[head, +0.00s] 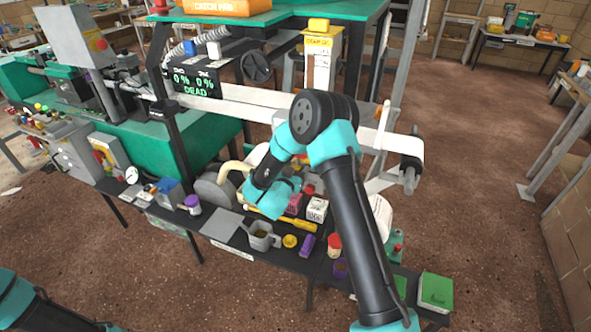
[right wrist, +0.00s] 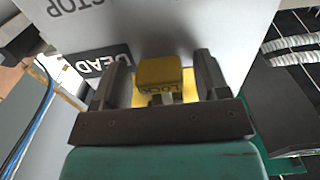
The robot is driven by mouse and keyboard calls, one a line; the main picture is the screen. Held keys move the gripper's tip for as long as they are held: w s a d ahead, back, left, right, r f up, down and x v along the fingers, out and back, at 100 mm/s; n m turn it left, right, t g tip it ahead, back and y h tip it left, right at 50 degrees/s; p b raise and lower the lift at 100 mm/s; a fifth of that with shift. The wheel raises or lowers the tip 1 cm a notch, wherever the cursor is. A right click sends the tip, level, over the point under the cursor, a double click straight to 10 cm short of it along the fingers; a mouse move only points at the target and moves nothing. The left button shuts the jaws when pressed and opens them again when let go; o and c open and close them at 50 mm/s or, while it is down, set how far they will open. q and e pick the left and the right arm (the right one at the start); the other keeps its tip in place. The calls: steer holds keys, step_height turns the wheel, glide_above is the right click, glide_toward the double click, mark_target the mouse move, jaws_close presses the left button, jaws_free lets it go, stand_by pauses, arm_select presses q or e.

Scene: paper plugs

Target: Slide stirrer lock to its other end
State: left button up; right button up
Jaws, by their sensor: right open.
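The yellow block marked LOCK (right wrist: 159,74), which I take as the stirrer lock, sits over a yellow strip on a grey panel (right wrist: 190,25) in the right wrist view. My right gripper (right wrist: 163,62) is open, with one dark finger on each side of the block and a gap to both. The block is not gripped. In the head view my right arm bends down over the bench and hides its fingertips and the lock. My left arm shows only at the bottom left corner; its gripper is outside the picture.
The panel carries STOP and DEAD lettering. Ribbed white hoses (right wrist: 292,65) run at its right. In the head view a metal mug (head: 262,238), a yellow-handled tool (head: 290,221) and a red-and-white jar (head: 334,246) stand on the black bench below my arm.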

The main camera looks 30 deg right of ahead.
jaws_close()
steer(key=shift+f, duration=1.35)
steer(key=shift+c, duration=1.3)
jaws_free()
steer(key=shift+f, duration=0.1)
steer(key=shift+o, duration=1.3)
steer(key=v, duration=1.7)
steer(key=shift+s+a, duration=0.15)
